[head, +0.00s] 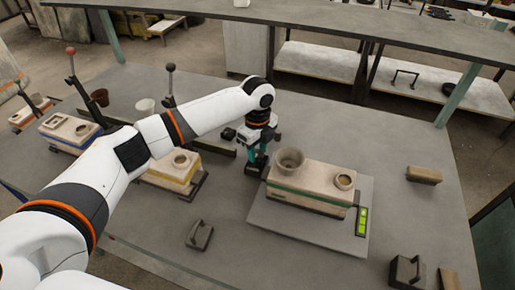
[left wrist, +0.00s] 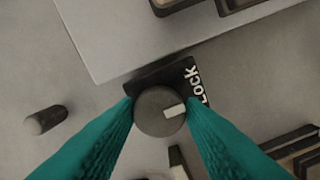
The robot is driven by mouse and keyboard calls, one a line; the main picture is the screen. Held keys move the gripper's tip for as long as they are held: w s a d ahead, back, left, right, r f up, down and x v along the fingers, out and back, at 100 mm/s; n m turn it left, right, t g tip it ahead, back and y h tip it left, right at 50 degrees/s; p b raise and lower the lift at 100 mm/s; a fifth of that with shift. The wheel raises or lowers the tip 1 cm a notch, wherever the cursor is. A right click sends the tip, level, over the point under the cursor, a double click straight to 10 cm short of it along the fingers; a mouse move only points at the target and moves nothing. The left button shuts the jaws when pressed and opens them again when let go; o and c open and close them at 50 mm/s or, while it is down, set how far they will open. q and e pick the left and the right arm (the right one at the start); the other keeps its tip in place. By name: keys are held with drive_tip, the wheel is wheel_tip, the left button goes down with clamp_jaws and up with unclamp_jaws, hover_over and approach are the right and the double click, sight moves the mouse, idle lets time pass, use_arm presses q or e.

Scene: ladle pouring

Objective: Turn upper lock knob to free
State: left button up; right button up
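A round dark grey lock knob (left wrist: 158,114) stands on a black plate (left wrist: 170,75) with white "LOCK" lettering in the left wrist view. Its pale pointer mark lies to the right, toward the lettering. The teal fingers of my left gripper (left wrist: 160,105) press against the knob's two sides, with no gap showing. In the head view my left gripper (head: 257,160) points down at the table, left of a mould box (head: 300,200) on a grey plate. The knob is too small and hidden to make out there. My right gripper is in neither view.
A grey cup (head: 289,160) sits on the mould box. A green display (head: 362,221) is on the plate's right side. Blocks with handles (head: 200,235) lie in front. More mould boxes (head: 170,168) stand left, behind my arm.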

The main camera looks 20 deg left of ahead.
use_arm(q)
drive_tip(key=c, duration=0.5)
drive_tip(key=shift+r+n+p, duration=0.15)
drive_tip(key=shift+n+p, duration=0.25)
drive_tip(key=shift+p, duration=0.3)
drive_tip(key=n+p, duration=0.7)
drive_tip(key=p, duration=0.2)
drive_tip(key=shift+r, duration=0.1)
drive_tip(key=n+p, duration=0.4)
drive_tip(key=n, duration=0.1)
drive_tip(key=shift+n, duration=0.4)
drive_tip(key=shift+f+n+p, duration=0.2)
drive_tip(key=shift+n+p, duration=1.1)
drive_tip(key=shift+n, duration=0.9)
drive_tip(key=shift+w, duration=0.1)
drive_tip(key=o, duration=1)
